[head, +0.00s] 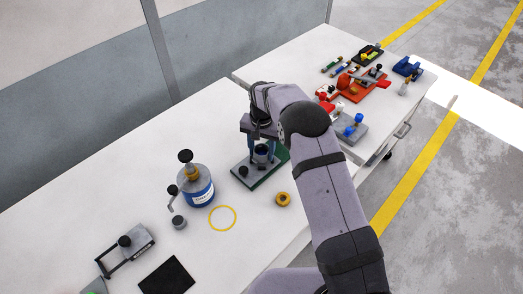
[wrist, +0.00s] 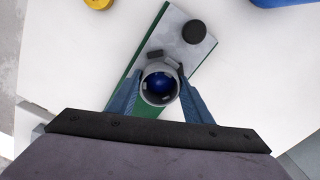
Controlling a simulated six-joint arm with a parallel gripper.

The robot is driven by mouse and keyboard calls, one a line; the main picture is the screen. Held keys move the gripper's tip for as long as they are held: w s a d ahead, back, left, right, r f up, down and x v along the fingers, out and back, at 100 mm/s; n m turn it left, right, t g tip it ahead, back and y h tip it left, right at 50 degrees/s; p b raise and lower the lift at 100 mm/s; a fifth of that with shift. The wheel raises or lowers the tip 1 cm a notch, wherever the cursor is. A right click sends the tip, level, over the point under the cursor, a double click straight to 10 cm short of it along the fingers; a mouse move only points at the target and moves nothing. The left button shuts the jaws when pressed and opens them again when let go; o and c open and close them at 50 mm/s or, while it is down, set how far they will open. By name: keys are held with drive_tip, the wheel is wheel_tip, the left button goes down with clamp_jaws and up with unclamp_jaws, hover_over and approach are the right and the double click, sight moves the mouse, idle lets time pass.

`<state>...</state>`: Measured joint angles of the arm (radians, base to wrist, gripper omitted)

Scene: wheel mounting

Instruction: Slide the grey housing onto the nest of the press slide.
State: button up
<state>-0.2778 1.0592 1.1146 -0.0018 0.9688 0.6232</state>
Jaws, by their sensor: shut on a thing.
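The grey housing (wrist: 160,66) is a short, open-topped ring with a dark blue ball-like shape inside. In the wrist view my gripper (wrist: 160,79) is shut on it, one blue-grey finger on each side. It is over the press's grey and green base plate (wrist: 177,20); I cannot tell whether it touches the nest, which is hidden beneath it. A black round knob (wrist: 194,32) stands on the plate near one end. In the head view the base plate (head: 240,180) shows below my gripper (head: 262,145), and my arm covers part of the press.
A yellow ring mark (head: 222,218) and yellow wheel (head: 283,199) lie in front. A second table (head: 300,55) holds several coloured parts.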

drive_tip(key=shift+f, duration=0.15)
drive_tip(key=shift+f+b, duration=0.3)
drive_tip(key=shift+f, duration=0.05)
drive_tip(key=shift+f, duration=0.35)
idle(0.5)
drive_tip(key=o, duration=1.3)
drive_tip(key=shift+s, duration=0.1)
drive_tip(key=shift+c, duration=0.2)
drive_tip(key=shift+r+b, duration=0.45)
drive_tip(key=shift+b, duration=0.05)
wheel_tip(320, 180, up, 6)
drive_tip(key=shift+r+b, duration=0.1)
drive_tip(key=shift+b, duration=0.7)
drive_tip(key=shift+r, duration=0.25)
